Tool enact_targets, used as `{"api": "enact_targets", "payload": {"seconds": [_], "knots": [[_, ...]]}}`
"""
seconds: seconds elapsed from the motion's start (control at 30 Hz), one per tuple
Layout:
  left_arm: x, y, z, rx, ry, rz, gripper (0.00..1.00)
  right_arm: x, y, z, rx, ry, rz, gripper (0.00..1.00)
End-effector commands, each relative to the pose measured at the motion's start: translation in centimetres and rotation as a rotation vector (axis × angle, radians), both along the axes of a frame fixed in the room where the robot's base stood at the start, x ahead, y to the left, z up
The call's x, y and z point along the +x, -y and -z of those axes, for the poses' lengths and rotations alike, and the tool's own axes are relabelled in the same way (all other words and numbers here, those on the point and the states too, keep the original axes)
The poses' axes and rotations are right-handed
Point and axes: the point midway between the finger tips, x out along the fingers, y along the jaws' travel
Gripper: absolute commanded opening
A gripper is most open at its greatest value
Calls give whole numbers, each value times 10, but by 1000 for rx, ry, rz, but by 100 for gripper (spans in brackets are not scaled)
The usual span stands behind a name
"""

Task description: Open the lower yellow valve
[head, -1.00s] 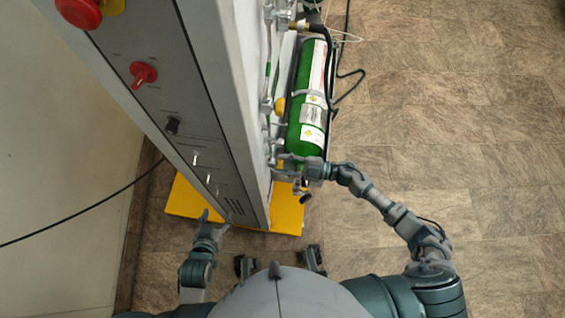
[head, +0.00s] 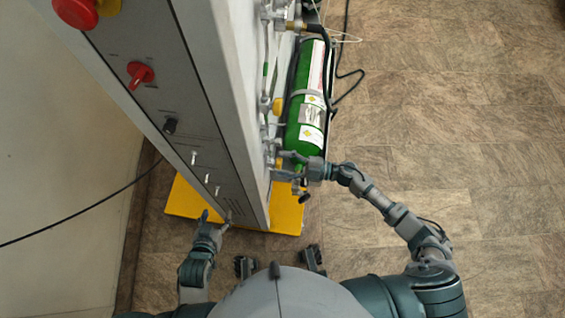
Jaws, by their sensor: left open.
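A yellow knob (head: 278,105) shows on the side of the tall grey trainer cabinet (head: 225,75), beside the green oxygen cylinder (head: 303,140). I cannot tell if it is the lower yellow valve; fittings further down are partly hidden by my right gripper. My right gripper (head: 284,160) reaches in from the right at the cylinder's lower end, its fingers against or close to the fittings there. Whether its fingers are open, shut or touching a valve is too small to tell. My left gripper (head: 216,219) is open and empty in front of the cabinet's lower front panel.
The front panel carries a red knob (head: 140,74), a black knob (head: 170,125) and several toggle switches. The cabinet stands on a yellow base (head: 183,202). A black cable (head: 85,219) runs at the left. The tiled floor (head: 450,130) at right is clear.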

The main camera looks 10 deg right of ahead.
Motion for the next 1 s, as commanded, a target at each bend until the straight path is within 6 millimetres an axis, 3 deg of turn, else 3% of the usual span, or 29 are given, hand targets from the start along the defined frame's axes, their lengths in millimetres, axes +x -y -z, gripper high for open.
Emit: {"api": "enact_targets", "payload": {"seconds": [0.27,0.7,1.0], "knots": [[0,-1,-3,1,7,0,65,1,-3,-8,-2,1,-1,65],[0,0,-2,0,4,1,65,0,1,-88,1,4,-1,65],[-1,0,-1,0,3,1,65,0,1,-100,3,-1,1,65]]}}
